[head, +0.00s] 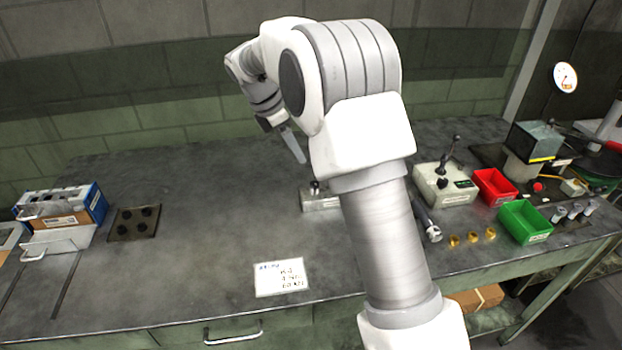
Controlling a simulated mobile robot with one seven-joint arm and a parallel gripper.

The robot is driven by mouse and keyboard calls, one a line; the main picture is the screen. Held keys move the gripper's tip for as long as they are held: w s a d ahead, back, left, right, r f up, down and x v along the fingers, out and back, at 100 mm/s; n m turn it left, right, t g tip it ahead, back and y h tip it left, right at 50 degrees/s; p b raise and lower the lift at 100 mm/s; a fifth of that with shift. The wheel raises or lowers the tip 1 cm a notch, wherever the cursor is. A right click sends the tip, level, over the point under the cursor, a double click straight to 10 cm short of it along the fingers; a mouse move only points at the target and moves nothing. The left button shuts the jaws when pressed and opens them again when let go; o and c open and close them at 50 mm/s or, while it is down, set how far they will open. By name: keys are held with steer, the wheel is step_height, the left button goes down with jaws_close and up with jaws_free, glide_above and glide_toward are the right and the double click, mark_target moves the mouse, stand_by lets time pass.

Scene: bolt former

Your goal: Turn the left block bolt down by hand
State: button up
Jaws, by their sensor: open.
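A pale metal block (320,203) sits on the bench near the middle, partly hidden behind my arm. A small dark bolt (315,186) stands upright on its left part. How deep the bolt sits is too small to tell. Any further bolts on the block's right side are hidden by my arm. My gripper (294,147) is above and behind the block, slightly to the left in the picture, and apart from the bolt. A pale finger points down; the jaws are open and nothing shows between them.
A written card (281,277) lies in front of the block. A dark plate with round knobs (134,222) and a blue box (62,206) are at left. A control box (445,184), red bin (494,187), green bin (525,222) and brass pieces (472,238) are at right. The left-middle bench is clear.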

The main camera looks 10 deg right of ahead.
mark_target(315, 183)
steer(key=b+x, duration=0.1)
steer(key=x, duration=1)
steer(key=shift+d+f, duration=0.15)
steer(key=shift+f, duration=0.2)
steer(key=shift+c, duration=0.3)
jaws_close()
